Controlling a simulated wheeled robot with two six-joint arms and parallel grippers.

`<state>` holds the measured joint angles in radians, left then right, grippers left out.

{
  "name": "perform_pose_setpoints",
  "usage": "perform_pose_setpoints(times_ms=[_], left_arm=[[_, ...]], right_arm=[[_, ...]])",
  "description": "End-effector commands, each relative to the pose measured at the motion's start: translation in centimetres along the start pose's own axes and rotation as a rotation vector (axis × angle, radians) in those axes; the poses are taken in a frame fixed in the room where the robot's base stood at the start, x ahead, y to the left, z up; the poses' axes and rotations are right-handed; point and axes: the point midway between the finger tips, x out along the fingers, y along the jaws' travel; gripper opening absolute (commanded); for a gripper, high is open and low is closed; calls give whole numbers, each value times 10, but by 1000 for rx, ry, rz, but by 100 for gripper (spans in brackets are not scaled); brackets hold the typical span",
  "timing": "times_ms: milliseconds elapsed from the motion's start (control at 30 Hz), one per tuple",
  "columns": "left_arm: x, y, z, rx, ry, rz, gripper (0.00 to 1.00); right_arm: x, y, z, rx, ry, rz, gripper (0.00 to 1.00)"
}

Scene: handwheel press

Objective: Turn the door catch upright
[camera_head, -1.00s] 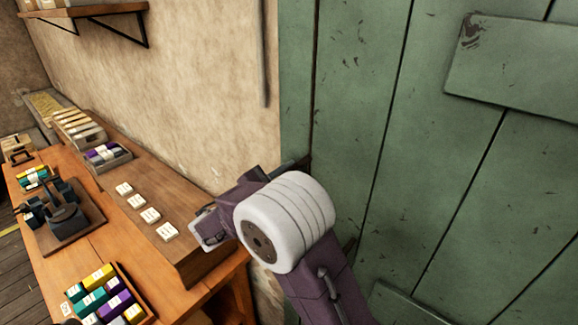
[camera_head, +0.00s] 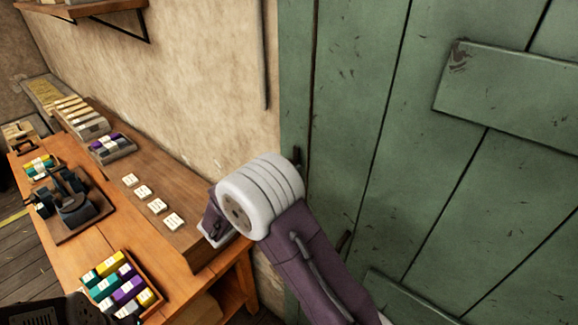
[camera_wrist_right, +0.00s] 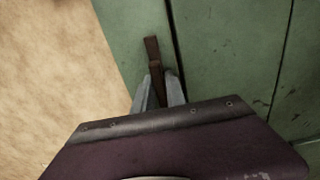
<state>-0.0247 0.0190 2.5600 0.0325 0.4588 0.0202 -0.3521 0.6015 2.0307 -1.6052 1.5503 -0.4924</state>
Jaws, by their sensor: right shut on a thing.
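The door catch (camera_wrist_right: 152,50) is a narrow brown bar at the edge of the green door. In the right wrist view it stands close to upright, its top leaning slightly left. My right gripper (camera_wrist_right: 158,92) is shut on it, one grey finger on each side of its lower part. In the head view a dark tip of the catch (camera_head: 297,156) shows just above my white wrist. The wrist hides the rest of it and my right fingers. My left gripper's fingers are not in view.
The green plank door (camera_head: 360,120) fills the right side, with raised boards across it. A small dark piece (camera_head: 343,242) shows on it beside my forearm. A wooden bench (camera_head: 60,255) at left carries a dark press (camera_head: 70,205), white tiles and a tray of coloured blocks (camera_head: 152,304).

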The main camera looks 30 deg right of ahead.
Motion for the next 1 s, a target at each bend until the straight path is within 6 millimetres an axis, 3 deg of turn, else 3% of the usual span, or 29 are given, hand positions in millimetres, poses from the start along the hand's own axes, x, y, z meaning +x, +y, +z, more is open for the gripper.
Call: perform_pose_setpoints(times_ms=[600, 633, 667, 1000], left_arm=[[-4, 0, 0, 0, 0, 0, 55], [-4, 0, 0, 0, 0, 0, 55], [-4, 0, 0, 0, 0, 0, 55], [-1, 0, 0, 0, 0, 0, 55]], right_arm=[[0, 0, 2, -32, -5, 1, 0], [0, 0, 2, -32, -5, 1, 25], [0, 0, 2, -32, -4, 1, 33], [-2, 1, 0, -31, -2, 2, 35]])
